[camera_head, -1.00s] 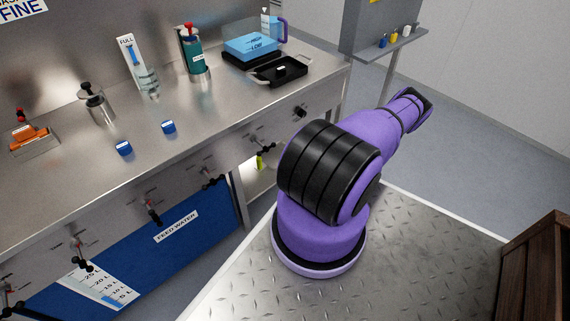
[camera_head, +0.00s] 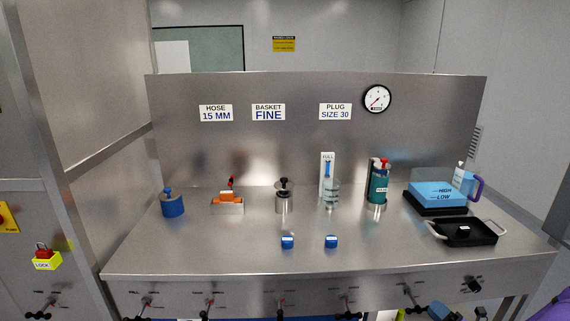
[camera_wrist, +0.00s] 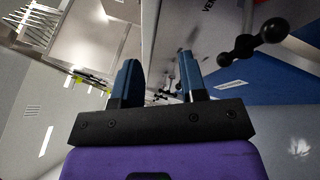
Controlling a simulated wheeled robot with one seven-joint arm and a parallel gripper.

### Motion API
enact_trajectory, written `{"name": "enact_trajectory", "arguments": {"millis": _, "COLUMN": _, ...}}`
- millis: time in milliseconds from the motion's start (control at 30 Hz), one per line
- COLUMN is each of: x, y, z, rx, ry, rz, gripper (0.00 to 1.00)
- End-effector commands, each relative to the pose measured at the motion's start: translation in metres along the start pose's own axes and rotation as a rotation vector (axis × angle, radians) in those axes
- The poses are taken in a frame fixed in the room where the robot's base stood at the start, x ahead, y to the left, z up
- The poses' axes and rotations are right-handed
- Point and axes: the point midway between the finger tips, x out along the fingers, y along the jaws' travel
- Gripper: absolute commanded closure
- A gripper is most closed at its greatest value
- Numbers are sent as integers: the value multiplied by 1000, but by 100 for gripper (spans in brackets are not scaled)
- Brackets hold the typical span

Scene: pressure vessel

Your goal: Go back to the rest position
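My gripper (camera_wrist: 158,82) shows in the wrist view as two dark blue fingers on a black bar. The fingers stand apart with a clear gap and nothing between them. Beyond them are the bench front with a dark ball-ended handle (camera_wrist: 254,40) and a blue panel (camera_wrist: 270,75).
The steel bench (camera_head: 240,257) holds a blue canister (camera_head: 172,204), an orange-topped block (camera_head: 227,202), a green cylinder (camera_head: 378,188), a blue box (camera_head: 440,193), a black tray (camera_head: 466,233) and two blue caps (camera_head: 288,242). Valve handles (camera_head: 412,294) line its front. A yellow lock box (camera_head: 45,259) is at left.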

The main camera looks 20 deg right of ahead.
Motion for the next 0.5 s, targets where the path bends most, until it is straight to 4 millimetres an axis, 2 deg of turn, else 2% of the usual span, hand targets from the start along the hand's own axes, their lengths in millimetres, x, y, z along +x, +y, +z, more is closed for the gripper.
{"name": "enact_trajectory", "arguments": {"millis": 33, "x": 10, "y": 13, "z": 6, "rx": -50, "ry": 70, "rz": 18, "gripper": 61}}
{"name": "enact_trajectory", "arguments": {"millis": 200, "x": 39, "y": 54, "z": 15, "rx": -205, "ry": 280, "rz": 83, "gripper": 61}}
{"name": "enact_trajectory", "arguments": {"millis": 500, "x": 86, "y": 130, "z": 19, "rx": -486, "ry": 631, "rz": 225, "gripper": 61}}
